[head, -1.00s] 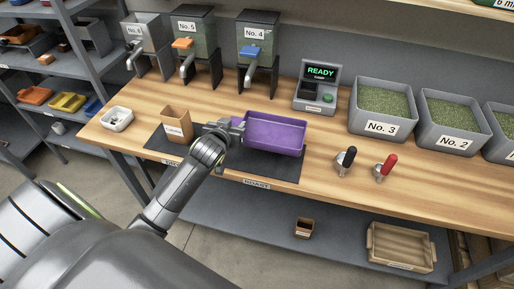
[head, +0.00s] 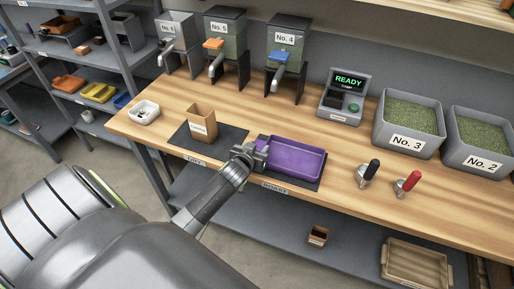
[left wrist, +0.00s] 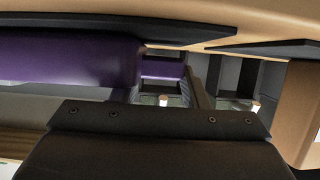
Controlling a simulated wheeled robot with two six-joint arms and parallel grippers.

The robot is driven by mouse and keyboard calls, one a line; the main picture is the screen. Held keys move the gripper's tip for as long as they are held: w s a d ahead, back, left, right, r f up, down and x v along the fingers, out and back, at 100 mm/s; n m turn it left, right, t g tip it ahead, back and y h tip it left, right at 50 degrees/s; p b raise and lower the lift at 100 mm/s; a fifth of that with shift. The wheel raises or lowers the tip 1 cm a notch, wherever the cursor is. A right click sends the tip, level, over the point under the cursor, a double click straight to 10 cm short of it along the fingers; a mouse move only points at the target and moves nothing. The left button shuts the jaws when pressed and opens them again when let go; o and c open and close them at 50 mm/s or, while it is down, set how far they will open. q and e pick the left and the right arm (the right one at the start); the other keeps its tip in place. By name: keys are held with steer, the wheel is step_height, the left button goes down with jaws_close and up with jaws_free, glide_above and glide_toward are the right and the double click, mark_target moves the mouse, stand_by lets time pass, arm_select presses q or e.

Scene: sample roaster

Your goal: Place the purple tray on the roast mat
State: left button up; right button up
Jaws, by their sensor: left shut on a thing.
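The purple tray (head: 297,160) is upright and level over the dark roast mat (head: 308,184), whose edge shows in front of it. I cannot tell whether its base touches the mat. My left gripper (head: 260,150) is shut on the tray's left end wall. In the left wrist view the tray (left wrist: 70,62) fills the upper left, close to a dark mat (left wrist: 150,40). My right gripper is not in view.
A brown paper bag (head: 201,124) stands on another dark mat (head: 232,138) left of the tray. A white dish (head: 144,112) is farther left. Black-handled (head: 368,174) and red-handled (head: 407,184) tools stand right of the tray. The READY machine (head: 342,97) is behind.

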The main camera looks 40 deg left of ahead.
arm_select(q)
steer(key=o, duration=1.1)
steer(key=shift+r, duration=0.15)
steer(key=shift+s, duration=0.25)
steer(key=b+v, duration=0.1)
steer(key=v, duration=1)
steer(key=shift+s+d+r, duration=0.1)
steer(key=shift+s+d, duration=0.05)
steer(key=shift+s, duration=0.05)
